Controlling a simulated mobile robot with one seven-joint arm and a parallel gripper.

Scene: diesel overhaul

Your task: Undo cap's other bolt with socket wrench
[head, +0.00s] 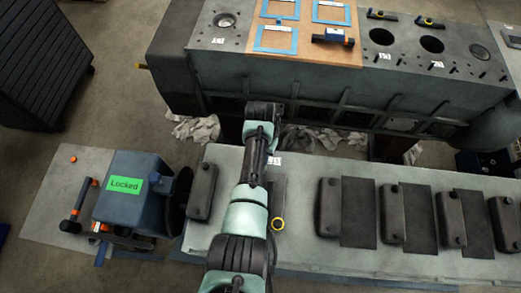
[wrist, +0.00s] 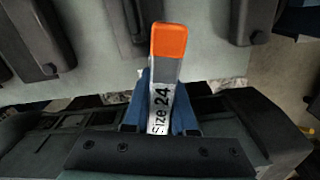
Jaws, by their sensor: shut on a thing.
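My gripper (wrist: 162,95) has its blue fingers closed around the socket wrench (wrist: 168,42), which has an orange end and a grey handle marked "Size 24". The wrench's socket end is hidden. In the head view my arm covers the gripper and wrench. Dark caps lie in a row on the pale long surface: one left of my arm (head: 200,192) and several to its right, the nearest here (head: 330,206). Small round bolt heads show on them. In the wrist view, one cap (wrist: 35,40) is at upper left. I cannot tell which cap the task means.
A blue box with a green "Locked" sign (head: 122,185) stands at the left. A yellow-ringed tool (head: 278,225) lies beside my arm. The engine block (head: 300,92) with a wooden tool board (head: 262,57) is behind. White rags (head: 198,129) lie on the floor between.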

